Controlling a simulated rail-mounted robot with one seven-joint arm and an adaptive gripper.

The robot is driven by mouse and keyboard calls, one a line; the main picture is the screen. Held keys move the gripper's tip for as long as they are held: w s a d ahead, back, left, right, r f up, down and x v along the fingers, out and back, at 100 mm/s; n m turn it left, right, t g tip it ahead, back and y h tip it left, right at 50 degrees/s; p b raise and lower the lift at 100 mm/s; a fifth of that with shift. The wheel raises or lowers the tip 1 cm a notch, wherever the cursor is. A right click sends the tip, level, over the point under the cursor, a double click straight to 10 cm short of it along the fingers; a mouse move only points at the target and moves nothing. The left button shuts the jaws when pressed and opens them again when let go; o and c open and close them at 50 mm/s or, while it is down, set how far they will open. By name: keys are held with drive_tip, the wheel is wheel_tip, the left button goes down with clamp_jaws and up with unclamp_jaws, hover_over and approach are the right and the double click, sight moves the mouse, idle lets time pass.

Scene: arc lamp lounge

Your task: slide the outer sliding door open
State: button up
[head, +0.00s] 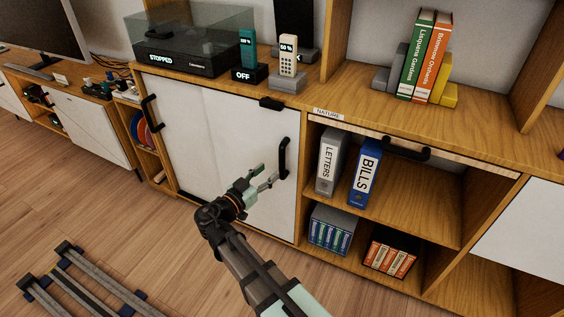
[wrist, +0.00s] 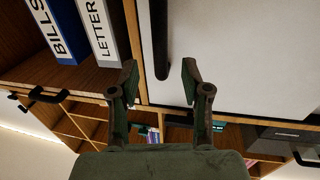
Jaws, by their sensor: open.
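Two white sliding door panels close the cabinet bay left of the binders. The right panel (head: 245,140) has a black vertical bar handle (head: 284,158) near its right edge. The left panel (head: 180,120) has a similar handle (head: 151,113) at its left edge. I cannot tell for certain which panel is the outer one. My gripper (head: 267,177) is open in front of the right panel, just left of its handle. In the wrist view the handle (wrist: 159,42) points in between the open fingertips (wrist: 158,82); I see no contact.
An open shelf to the right holds a LETTERS binder (head: 328,163), a BILLS binder (head: 365,172) and boxed books below. A black handle (head: 405,149) hangs at that shelf's top. A small black block (head: 271,103) sits at the cabinet's top edge. A rack (head: 85,285) lies on the floor.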

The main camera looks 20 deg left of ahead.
sight(280, 162)
drive_tip(key=b+x, duration=0.1)
drive_tip(key=x, duration=0.7)
clamp_jaws()
